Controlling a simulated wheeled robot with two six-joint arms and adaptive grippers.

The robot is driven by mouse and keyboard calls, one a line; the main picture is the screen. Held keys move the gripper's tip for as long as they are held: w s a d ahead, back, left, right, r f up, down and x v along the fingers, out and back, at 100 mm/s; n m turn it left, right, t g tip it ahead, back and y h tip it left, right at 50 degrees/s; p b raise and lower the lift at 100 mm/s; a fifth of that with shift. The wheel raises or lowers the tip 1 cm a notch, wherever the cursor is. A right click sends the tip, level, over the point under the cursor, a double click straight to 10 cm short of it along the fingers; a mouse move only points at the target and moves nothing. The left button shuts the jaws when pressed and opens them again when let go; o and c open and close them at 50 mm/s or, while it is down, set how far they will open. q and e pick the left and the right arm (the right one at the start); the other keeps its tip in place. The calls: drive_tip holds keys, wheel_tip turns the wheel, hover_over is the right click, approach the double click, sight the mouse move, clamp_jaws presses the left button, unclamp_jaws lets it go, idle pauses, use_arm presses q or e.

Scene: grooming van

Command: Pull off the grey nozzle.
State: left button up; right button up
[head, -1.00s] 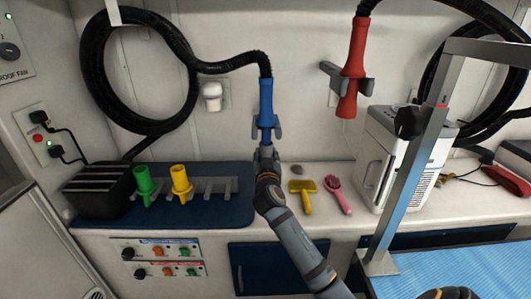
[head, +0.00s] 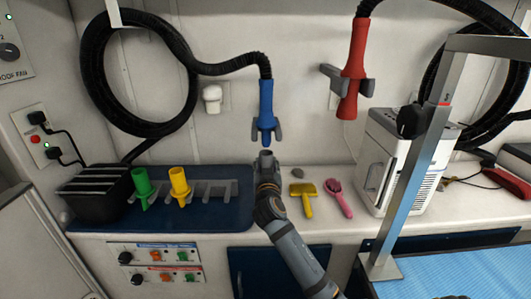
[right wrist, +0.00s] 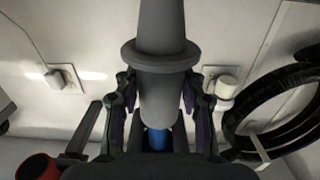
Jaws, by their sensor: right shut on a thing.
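The blue dryer (head: 266,103) hangs nozzle-end down in its grey wall fork (head: 279,131), its black hose running up from it. My right gripper (head: 266,166) is just below the dryer, with a visible gap of wall between them. In the right wrist view its two fingers (right wrist: 160,105) are shut on the grey nozzle (right wrist: 157,62), a grey tapered tube with a wide collar. A bit of the blue dryer (right wrist: 156,138) shows beyond the nozzle there. In the head view the nozzle is small and hard to tell from the gripper. My left gripper is not in view.
A dark blue mat (head: 222,218) at left bears a green nozzle (head: 143,186), a yellow nozzle (head: 179,185) and grey pegs (head: 215,188). A yellow brush (head: 305,199) and a pink brush (head: 339,198) lie to the right. A red dryer (head: 352,72) hangs upper right.

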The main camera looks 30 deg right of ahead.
drive_tip(key=v, duration=0.7)
drive_tip(key=shift+s+a, duration=0.2)
drive_tip(key=shift+s, duration=0.15)
